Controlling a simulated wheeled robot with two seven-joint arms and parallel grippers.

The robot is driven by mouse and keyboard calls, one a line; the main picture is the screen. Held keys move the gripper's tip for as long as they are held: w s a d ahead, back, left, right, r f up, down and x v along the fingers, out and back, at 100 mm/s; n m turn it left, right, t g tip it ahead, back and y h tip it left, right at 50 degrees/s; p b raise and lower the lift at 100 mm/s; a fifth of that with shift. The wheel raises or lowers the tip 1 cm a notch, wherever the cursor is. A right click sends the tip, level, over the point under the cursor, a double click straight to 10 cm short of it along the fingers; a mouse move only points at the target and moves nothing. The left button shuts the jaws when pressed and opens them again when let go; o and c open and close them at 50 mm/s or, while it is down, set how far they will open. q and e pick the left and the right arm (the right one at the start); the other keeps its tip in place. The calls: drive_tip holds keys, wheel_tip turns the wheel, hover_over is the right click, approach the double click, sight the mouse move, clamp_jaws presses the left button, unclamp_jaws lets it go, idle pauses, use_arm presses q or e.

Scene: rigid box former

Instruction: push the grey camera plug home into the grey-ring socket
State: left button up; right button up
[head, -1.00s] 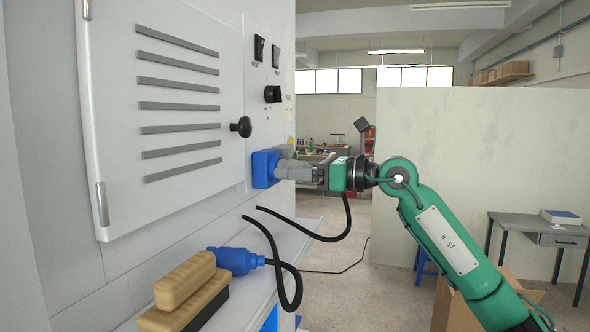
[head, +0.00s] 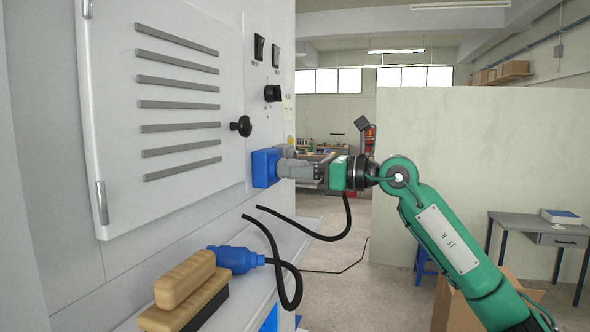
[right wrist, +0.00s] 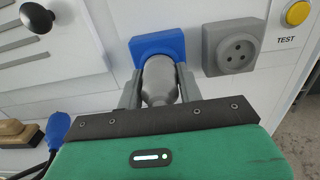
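The grey camera plug (head: 298,168) lies level with its front end at the blue socket (head: 264,168) on the panel; how deep it sits is hidden. In the right wrist view the plug (right wrist: 160,82) covers part of the blue socket (right wrist: 158,44). My right gripper (head: 305,170) is shut on the plug, with one finger along each side of it (right wrist: 160,88). The grey socket (right wrist: 232,48) is to the right of the blue one and empty, with its holes showing. My left gripper is not in view.
A blue plug (head: 236,259) lies on the shelf beside a wooden-backed brush (head: 184,282). Black cables loop over the shelf edge. A black knob (head: 241,126) sticks out of the panel. A yellow TEST button (right wrist: 297,13) is right of the grey socket.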

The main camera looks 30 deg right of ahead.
clamp_jaws()
drive_tip(key=shift+d+f, duration=0.1)
drive_tip(key=shift+s+d+b, duration=0.2)
drive_tip(key=shift+s+b, duration=0.1)
drive_tip(key=shift+b, duration=0.2)
drive_tip(key=shift+b+v, duration=0.3)
drive_tip(key=shift+v, duration=0.6)
drive_tip(key=shift+s+d+b, duration=0.15)
drive_tip(key=shift+s+b, duration=0.05)
drive_tip(key=shift+b, duration=0.15)
drive_tip(key=shift+b+v, duration=0.8)
drive_tip(key=shift+v, duration=0.7)
drive_tip(key=shift+w, duration=0.1)
